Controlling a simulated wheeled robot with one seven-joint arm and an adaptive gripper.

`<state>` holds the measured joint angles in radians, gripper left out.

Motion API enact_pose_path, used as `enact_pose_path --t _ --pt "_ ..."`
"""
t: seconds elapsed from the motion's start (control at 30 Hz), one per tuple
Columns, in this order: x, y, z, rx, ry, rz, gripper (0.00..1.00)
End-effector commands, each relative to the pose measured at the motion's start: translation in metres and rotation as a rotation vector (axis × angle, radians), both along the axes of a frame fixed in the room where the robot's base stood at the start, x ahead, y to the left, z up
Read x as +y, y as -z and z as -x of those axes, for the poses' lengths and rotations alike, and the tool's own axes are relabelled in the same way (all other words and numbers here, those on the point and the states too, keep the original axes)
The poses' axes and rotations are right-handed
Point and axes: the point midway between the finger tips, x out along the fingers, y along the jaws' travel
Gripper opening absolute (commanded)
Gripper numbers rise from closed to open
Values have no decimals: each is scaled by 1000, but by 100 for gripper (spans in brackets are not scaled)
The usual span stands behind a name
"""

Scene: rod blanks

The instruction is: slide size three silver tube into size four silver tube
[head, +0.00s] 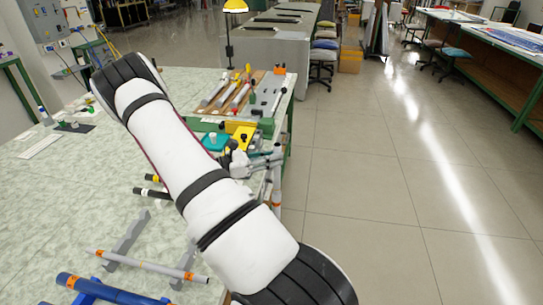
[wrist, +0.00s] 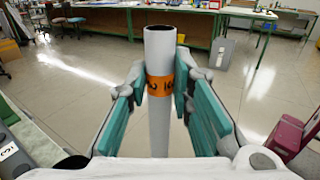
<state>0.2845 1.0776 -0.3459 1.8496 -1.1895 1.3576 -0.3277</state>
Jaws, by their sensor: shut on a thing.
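My gripper (wrist: 160,88) is shut on a silver tube (wrist: 160,50) with an orange band. The tube stands upright between the teal finger pads, its dark open end at the top. The marking on its band is not clearly readable. In the head view my gripper (head: 262,162) is partly hidden behind my white arm, with the held tube (head: 277,188) at the table's right edge. Another silver tube (head: 150,265) with orange bands near its ends lies across grey supports (head: 126,239) at the front of the table. Its size marking is too small to read.
A blue tube (head: 105,291) with orange bands lies at the front left. Black tubes (head: 150,193) with yellow bands lie beside my arm. The table's left side (head: 60,195) is mostly clear.

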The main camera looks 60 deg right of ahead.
Motion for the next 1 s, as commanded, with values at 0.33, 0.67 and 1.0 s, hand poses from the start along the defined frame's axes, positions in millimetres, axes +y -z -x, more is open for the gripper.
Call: enact_pose_path --t 0.33,0.67,1.0 --pt "0 8 0 0 0 0 5" --pt "0 16 0 1 0 1 5" --pt "0 23 0 1 0 1 5"
